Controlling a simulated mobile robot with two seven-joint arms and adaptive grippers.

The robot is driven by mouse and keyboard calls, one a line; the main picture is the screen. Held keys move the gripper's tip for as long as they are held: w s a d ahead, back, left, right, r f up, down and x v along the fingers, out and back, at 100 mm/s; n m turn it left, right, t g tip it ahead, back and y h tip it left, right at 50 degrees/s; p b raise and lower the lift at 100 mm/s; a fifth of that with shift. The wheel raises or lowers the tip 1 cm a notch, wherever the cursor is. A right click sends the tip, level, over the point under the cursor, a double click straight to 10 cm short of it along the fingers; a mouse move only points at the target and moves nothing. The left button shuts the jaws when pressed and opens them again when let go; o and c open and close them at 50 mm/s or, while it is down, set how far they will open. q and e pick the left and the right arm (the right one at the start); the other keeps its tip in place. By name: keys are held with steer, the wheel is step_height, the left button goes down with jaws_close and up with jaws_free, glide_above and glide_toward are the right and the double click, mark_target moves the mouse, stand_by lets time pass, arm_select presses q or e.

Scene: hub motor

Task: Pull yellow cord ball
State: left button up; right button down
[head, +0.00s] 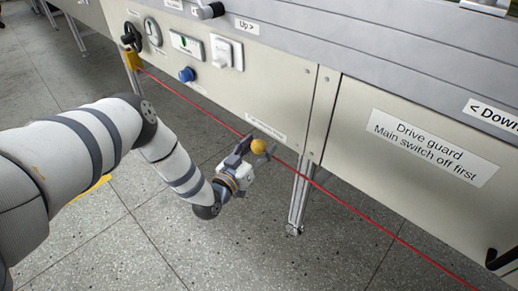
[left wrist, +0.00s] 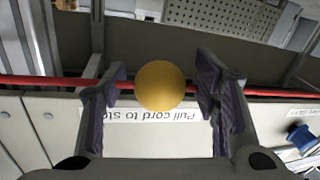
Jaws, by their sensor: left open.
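The yellow cord ball (head: 258,146) sits on a red cord (head: 385,234) that runs along the front of the machine. My left gripper (head: 252,150) is at the ball, with its fingers on either side. In the left wrist view the yellow ball (left wrist: 160,86) is between the two open fingers (left wrist: 162,92), with a gap on each side. The red cord (left wrist: 268,91) passes across behind the fingers. My right gripper is not in view.
The cream machine panel (head: 270,95) carries a blue knob (head: 187,74), a white switch (head: 226,52) and a label reading "Pull cord to stop" (left wrist: 176,114). A machine leg (head: 299,200) stands behind the cord. Speckled floor (head: 150,262) below is clear.

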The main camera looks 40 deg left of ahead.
mark_target(253, 151)
arm_select(q)
jaws_close()
steer(key=s+p, duration=0.1)
steer(key=s, duration=0.3)
steer(key=shift+a+r+p, duration=0.1)
steer(key=shift+p, duration=0.3)
steer(key=shift+s+f, duration=0.2)
steer(key=shift+s, duration=0.1)
jaws_free()
steer(key=shift+a, duration=0.1)
steer(key=s+d, duration=0.1)
steer(key=s, duration=1.1)
steer(key=shift+d, duration=0.25)
